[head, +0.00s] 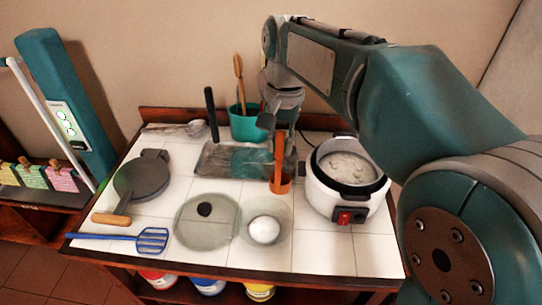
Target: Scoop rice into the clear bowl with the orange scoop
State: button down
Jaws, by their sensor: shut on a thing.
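My gripper (279,120) is shut on the upright handle of the orange scoop (281,184). The scoop's cup hangs low, just behind the clear bowl and left of the rice cooker. I cannot tell whether the cup holds rice. The clear bowl (285,224) is on the white tiled top at the front middle, with a white rounded mound in it that looks like rice. The white rice cooker (328,199) stands open at the right, with pale rice (348,166) inside. The fingers are partly hidden by my wrist.
A glass lid (190,232) with a black knob lies left of the bowl. A blue spatula (151,239), a dark round pan (141,178) and a grey tray (219,158) with an upright black handle are nearby. A teal pot (246,124) stands behind. The front right tiles are clear.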

jog(key=w+d+r+m+t, duration=0.1)
jog(key=w+d+r+m, duration=0.1)
jog(key=w+d, duration=0.35)
jog(key=w+d+r+m+t, duration=0.1)
jog(key=w+d+r+m, duration=0.15)
jog(key=d, duration=0.65)
jog(key=shift+w+d+f, duration=1.3)
jog(key=shift+w+f, duration=0.1)
jog(key=shift+f, duration=5.6)
notch_tip(320, 180, up, 15)
jog(key=s, duration=0.1)
jog(key=shift+a, duration=0.4)
jog(key=shift+s, duration=0.1)
